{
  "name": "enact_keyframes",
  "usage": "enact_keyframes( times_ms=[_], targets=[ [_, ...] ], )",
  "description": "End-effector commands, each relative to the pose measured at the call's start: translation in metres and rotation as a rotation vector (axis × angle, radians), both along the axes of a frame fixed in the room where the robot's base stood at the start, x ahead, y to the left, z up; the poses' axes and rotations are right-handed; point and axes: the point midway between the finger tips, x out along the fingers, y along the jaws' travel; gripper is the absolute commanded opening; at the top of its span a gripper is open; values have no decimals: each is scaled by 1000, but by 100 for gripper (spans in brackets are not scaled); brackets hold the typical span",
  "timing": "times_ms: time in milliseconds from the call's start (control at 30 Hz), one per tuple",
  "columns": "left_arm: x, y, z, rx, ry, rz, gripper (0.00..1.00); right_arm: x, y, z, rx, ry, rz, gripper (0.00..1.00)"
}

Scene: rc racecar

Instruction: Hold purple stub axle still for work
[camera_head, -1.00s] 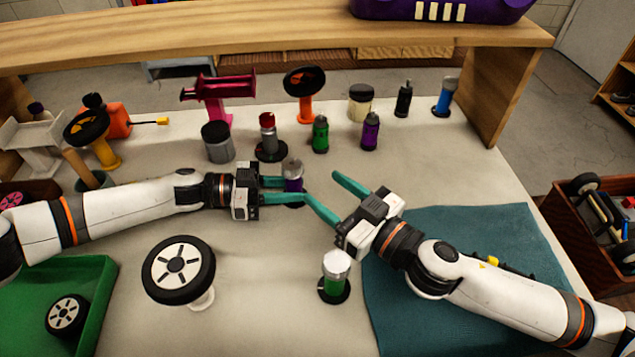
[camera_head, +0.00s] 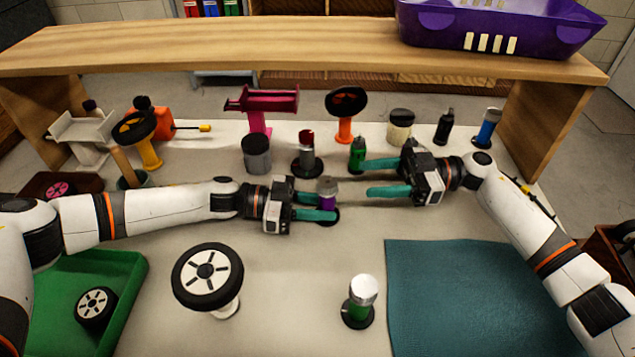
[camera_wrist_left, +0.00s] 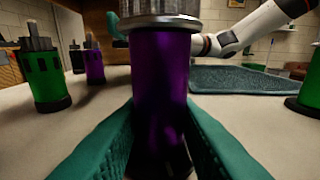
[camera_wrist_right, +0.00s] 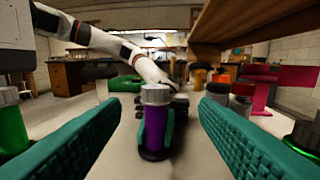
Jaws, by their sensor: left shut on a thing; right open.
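The purple stub axle (camera_head: 327,203) stands upright on the bench, with a grey metal cap on a dark round base. My left gripper (camera_head: 316,206) is shut on its purple body from the left. In the left wrist view the purple body (camera_wrist_left: 160,85) fills the middle between the teal fingers. My right gripper (camera_head: 370,178) is open and empty, to the right of the axle with its fingers pointing left. In the right wrist view the axle (camera_wrist_right: 156,125) stands ahead, between the open fingers in the picture and apart from them.
A green stub axle (camera_head: 358,155) stands just behind my right fingers. Another green one with a silver cap (camera_head: 361,303) stands in front, left of the teal mat (camera_head: 470,300). A wheel (camera_head: 207,276) on a stand and a green tray (camera_head: 125,275) are at front left. A wooden shelf spans the back.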

Motion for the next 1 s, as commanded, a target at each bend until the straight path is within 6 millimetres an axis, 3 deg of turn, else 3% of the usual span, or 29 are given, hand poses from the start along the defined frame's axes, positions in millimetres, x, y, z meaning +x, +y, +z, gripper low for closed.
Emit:
enact_keyframes(
  times_ms=[233,700,1000],
  targets=[
    [0,0,0,0,0,0,8,-3,4,0,-14,14,50,55],
    [0,0,0,0,0,0,8,-18,90,0,-10,12,48,55],
    [0,0,0,0,0,0,8,-22,112,0,-13,14,45,55]
  ],
)
